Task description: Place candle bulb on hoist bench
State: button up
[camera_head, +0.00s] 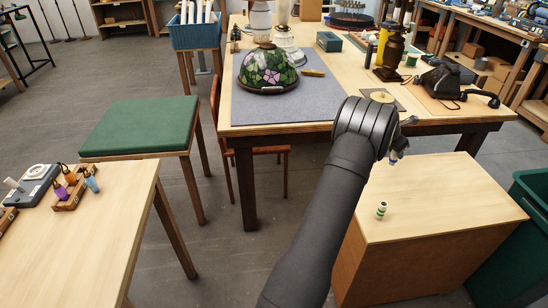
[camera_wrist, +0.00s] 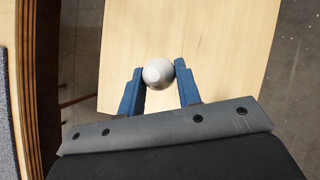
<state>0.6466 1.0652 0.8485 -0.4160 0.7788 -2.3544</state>
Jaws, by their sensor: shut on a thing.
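My gripper (camera_wrist: 159,78) is shut on a pale grey, rounded thing (camera_wrist: 158,73), seen end-on between the two blue fingertips. It looks like the candle bulb, but its full shape is hidden. In the head view my gripper (camera_head: 395,155) is mostly behind my dark arm, above the left back part of a low wooden cabinet top (camera_head: 450,200). The pale top also shows below the held thing in the wrist view (camera_wrist: 205,30). No label shows which surface is the hoist bench.
A small green-and-white cylinder (camera_head: 381,209) stands on the cabinet top, which is otherwise mostly bare. A green bin (camera_head: 530,215) is at its right. The big table (camera_head: 335,110) behind holds a stained-glass shade (camera_head: 266,70). A green-topped stool (camera_head: 140,127) and a side table (camera_head: 100,235) are left.

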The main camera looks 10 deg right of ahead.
jog(key=w+a+r+n+t+y, duration=0.15)
jog(key=w+a, duration=0.35)
jog(key=a, duration=0.6)
jog(key=w+a+r+n, duration=0.1)
jog(key=w+a+n, duration=0.3)
jog(key=a, duration=0.8)
jog(key=w+a+r+n+t+y, duration=0.1)
jog(key=w+a+r, duration=0.1)
jog(key=w+a, duration=0.65)
jog(key=s+a+r+n+t+y, duration=0.1)
jog(key=s+a+r+n, duration=0.15)
jog(key=a, duration=1.45)
jog(key=s+a+r+n+t+y, duration=0.1)
jog(key=s+a+n, duration=0.2)
jog(key=a, duration=1.5)
jog(key=s+a+r+n+y, duration=0.1)
jog(key=s+a+n, duration=0.1)
jog(key=s+a, duration=0.6)
jog(key=s+a+r+n+y, duration=0.15)
jog(key=s+a, duration=0.25)
jog(key=a, duration=0.8)
jog(key=s+a+r+n+y, duration=0.1)
jog(key=s+a+n, duration=0.2)
jog(key=s+a, duration=0.55)
jog(key=n+g+y, duration=0.2)
jog(key=n+y, duration=0.1)
jog(key=n, duration=0.2)
send_over(5, 280)
notch_tip(5, 280, down, 5)
jog(key=shift+f, duration=2.15)
